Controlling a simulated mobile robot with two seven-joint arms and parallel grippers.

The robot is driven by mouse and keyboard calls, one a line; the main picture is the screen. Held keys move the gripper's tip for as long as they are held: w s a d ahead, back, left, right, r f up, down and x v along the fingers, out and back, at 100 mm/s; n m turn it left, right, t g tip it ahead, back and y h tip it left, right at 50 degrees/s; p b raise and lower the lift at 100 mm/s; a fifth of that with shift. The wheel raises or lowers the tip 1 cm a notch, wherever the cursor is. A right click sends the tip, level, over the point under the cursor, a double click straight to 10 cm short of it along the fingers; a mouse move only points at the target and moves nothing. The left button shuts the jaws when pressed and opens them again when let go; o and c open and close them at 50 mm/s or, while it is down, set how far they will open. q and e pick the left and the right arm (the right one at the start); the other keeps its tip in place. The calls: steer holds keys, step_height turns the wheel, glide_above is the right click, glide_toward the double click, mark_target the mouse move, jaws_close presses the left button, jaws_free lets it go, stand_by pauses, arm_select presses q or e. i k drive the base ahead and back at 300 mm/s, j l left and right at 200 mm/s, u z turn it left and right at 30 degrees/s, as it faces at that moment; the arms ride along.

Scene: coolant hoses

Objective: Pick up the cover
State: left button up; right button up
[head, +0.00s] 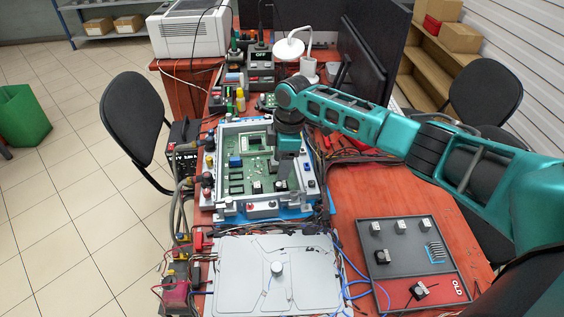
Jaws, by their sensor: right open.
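The cover (240,295) is a flat grey plate with a round knob (277,268) near its middle. It lies at the front of the red workbench, in front of an open housing (228,211) with a green circuit board inside. My right gripper (291,195) points down over the right part of the housing, behind the cover and apart from it. It is open; the arm and gripper body hide part of the board. My left gripper is not in view.
A dark tray (390,232) with small parts and a red "OLD" area sits right of the cover. Cables and hoses run along both sides of the housing. Monitors (372,50) and a white printer (190,30) stand behind. Bare bench (365,190) lies behind the tray.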

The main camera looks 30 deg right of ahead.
mark_target(238, 288)
steer(key=k, duration=1)
